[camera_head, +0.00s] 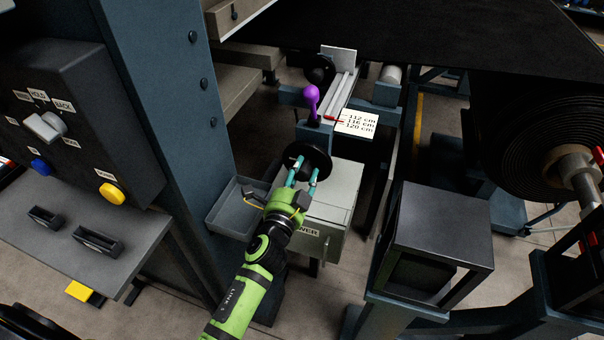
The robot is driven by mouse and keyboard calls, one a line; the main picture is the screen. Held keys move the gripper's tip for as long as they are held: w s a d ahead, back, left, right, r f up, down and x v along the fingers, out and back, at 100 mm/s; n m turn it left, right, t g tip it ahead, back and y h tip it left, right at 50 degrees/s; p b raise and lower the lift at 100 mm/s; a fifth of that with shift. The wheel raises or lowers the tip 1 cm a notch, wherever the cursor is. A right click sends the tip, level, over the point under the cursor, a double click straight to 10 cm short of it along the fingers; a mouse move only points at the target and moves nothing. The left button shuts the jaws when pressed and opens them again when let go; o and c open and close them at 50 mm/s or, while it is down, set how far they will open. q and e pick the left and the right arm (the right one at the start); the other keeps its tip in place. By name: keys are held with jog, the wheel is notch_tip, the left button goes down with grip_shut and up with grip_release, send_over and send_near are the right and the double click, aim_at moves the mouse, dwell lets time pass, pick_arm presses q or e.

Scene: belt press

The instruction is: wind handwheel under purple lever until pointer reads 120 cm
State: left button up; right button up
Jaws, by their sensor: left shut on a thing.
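The handwheel (318,157) is a black disc below the purple lever (311,98), which stands upright on a blue-grey bracket. My left gripper (303,177) has its teal fingers at the near side of the handwheel and is shut on it; the fingers hide part of the rim. A small red pointer (331,119) lies at the left edge of a white scale card (352,132) marked 112, 116 and 120 cm. It appears near the upper marks, but its exact reading is too small to tell. My right gripper is not in view.
A grey drawer cabinet (338,190) and an open grey tray (226,211) sit close around my left gripper. A blue post (165,75) and control box (75,120) stand left. A black box frame (436,225) and large black roll (520,130) stand right.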

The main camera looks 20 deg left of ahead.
pick_arm(q)
jog(key=m, duration=0.3)
jog(key=shift+m, duration=2.3)
jog(key=o, duration=1.2)
jog(key=shift+c, duration=0.2)
jog(key=s, duration=1.2)
jog(key=shift+a+f, duration=0.15)
jog(key=shift+a, duration=0.15)
